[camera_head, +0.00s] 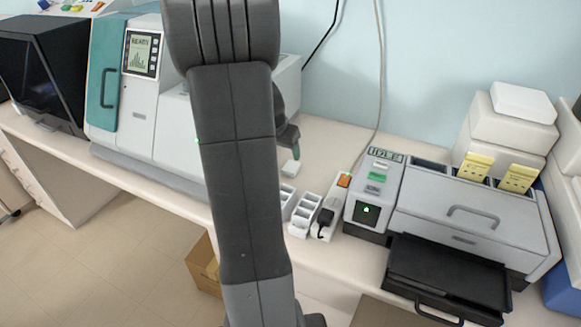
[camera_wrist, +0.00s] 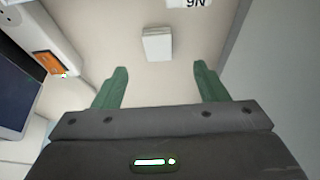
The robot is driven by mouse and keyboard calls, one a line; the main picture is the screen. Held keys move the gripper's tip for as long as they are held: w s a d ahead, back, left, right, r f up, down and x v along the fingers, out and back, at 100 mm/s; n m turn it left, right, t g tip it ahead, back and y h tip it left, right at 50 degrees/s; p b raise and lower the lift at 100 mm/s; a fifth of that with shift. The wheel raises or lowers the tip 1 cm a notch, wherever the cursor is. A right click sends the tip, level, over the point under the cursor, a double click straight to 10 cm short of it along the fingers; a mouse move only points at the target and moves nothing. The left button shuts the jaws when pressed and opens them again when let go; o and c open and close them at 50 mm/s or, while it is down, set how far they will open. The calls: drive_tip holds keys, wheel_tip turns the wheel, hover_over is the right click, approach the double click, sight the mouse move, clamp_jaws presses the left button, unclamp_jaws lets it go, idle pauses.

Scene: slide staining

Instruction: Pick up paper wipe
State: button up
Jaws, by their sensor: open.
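The paper wipe appears to be the small white pad (camera_wrist: 157,44) lying on the bench in the wrist view, ahead of the fingertips and between their lines. It also shows as a small white block (camera_head: 290,168) in the head view, just below the green fingers. My gripper (camera_wrist: 161,70) is open, its two green fingers spread wide with nothing between them. In the head view my gripper (camera_head: 295,152) is mostly hidden behind my arm, and the gap between it and the pad is hard to judge.
White slotted racks (camera_head: 304,214) and a power strip (camera_head: 329,220) with an orange switch lie right of the pad. A grey staining machine (camera_head: 475,220) with an open black tray (camera_head: 447,275) stands further right. A teal-doored machine (camera_head: 140,110) is on the left.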

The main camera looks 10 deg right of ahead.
sight(289, 169)
drive_tip(key=x, duration=0.3)
drive_tip(key=shift+w+d+f, duration=0.1)
drive_tip(key=shift+f, duration=0.25)
drive_tip(key=shift+d+f+p, duration=0.15)
drive_tip(key=shift+f+p, duration=0.15)
drive_tip(key=shift+f, duration=0.25)
drive_tip(key=shift+p+x, duration=0.35)
drive_tip(key=shift+x, duration=1.8)
drive_tip(key=shift+c, duration=0.5)
drive_tip(key=c, duration=1)
